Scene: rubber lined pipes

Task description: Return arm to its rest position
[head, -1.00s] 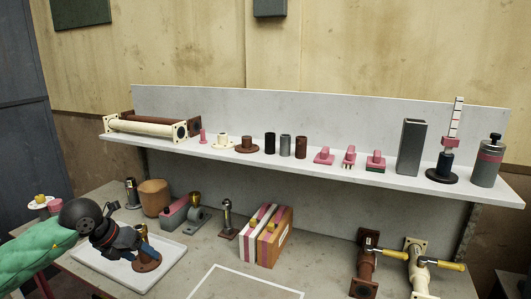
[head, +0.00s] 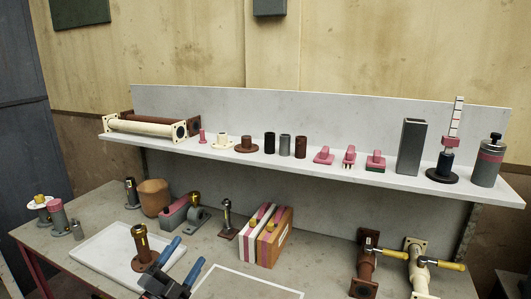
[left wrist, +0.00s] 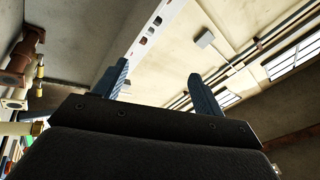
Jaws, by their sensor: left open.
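My left gripper (head: 191,249) is low in the head view, in front of the white tray (head: 98,257). Its two blue fingers are apart with nothing seen between them. In the left wrist view the open fingers (left wrist: 158,70) point up toward the wall and ceiling, and the gap is empty. A brown flanged pipe (head: 141,246) with a gold-coloured top stands upright on the tray, just left of my gripper and apart from the fingers as far as I can tell. My right gripper is not in view.
A shelf (head: 330,172) holding several pipes and pink parts runs behind the bench. A striped pink and white box (head: 267,236) stands on the bench to the right. A brown pipe fitting (head: 366,265) and a cream one (head: 418,270) lie farther right. A white-outlined area (head: 245,285) is bare.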

